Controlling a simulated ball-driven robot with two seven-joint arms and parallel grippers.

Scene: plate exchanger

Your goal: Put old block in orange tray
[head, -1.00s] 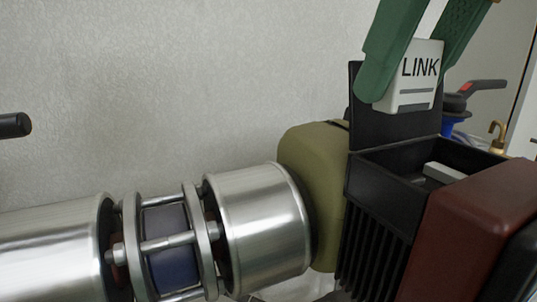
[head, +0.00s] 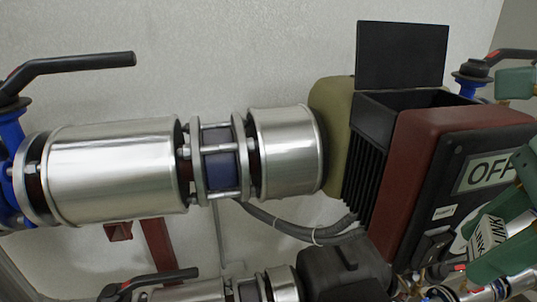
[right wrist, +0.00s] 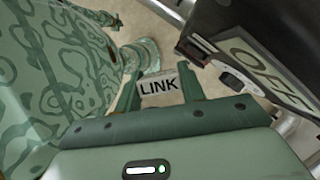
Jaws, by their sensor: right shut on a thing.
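My right gripper (head: 488,246) is at the lower right of the head view, in front of the box with the OFF sign. It is shut on a pale block marked LINK (head: 486,234), which is tilted in the head view. In the right wrist view, the LINK block (right wrist: 159,88) sits between the two green fingers of the right gripper (right wrist: 160,84). My left gripper is not in view. I see no orange tray in these frames.
The dark red and black box (head: 435,140) has an open black compartment (head: 395,100) with its lid (head: 402,55) raised. Steel pipes (head: 115,165) and a black-handled valve (head: 75,65) stand left. A lower pipe and valve (head: 150,283) lie along the bottom.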

